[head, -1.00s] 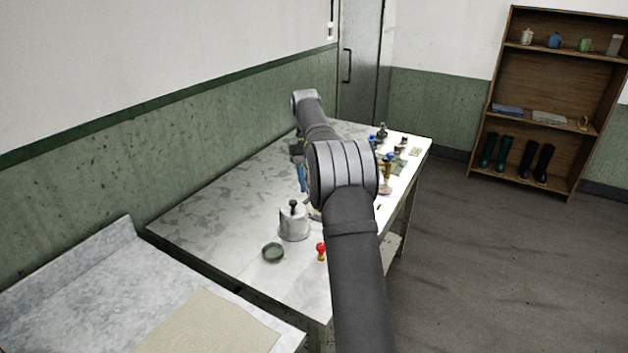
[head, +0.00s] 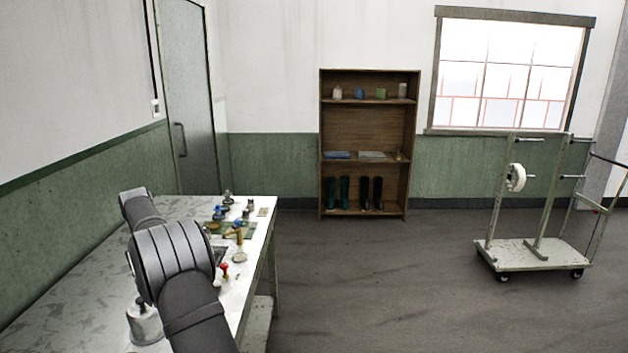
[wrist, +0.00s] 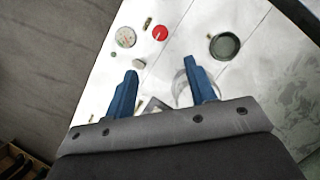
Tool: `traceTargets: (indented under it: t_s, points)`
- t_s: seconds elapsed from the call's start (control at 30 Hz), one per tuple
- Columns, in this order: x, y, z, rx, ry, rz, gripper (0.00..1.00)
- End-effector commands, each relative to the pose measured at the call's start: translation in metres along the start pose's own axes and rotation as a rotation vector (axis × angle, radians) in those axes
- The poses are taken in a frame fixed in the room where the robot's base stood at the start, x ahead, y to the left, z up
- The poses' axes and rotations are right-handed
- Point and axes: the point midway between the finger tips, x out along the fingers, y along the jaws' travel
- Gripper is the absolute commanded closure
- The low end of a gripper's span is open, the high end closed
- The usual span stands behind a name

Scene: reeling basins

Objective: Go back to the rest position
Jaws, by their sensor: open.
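My gripper (wrist: 162,72) shows in the wrist view with its two blue fingers apart and nothing held between them. It points down over the pale worktable (wrist: 95,75), and I cannot tell its height. In the head view my dark arm hides the gripper and crosses the left part of the worktable (head: 60,290). A red-topped item (wrist: 160,33), a small round item (wrist: 125,37) and a dark green dish (wrist: 224,46) lie past the fingertips. A clear round rim (wrist: 181,92) shows beside the right finger, partly hidden by it.
A whitish pot (head: 143,327) stands on the table by my arm, partly hidden. Small blue and brass items (head: 236,232) crowd the far right part. A wooden shelf (head: 368,115) and a wheeled cart (head: 535,255) stand beyond; the floor (head: 380,285) between is clear.

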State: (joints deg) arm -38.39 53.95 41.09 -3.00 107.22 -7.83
Motion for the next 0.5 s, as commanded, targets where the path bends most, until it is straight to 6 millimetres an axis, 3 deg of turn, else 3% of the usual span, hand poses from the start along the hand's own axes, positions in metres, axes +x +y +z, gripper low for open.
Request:
traceTargets:
  t_s: [0.5]
  points:
    - [0.098,0.0,0.001,0.001,-0.004,-0.001,0.49]
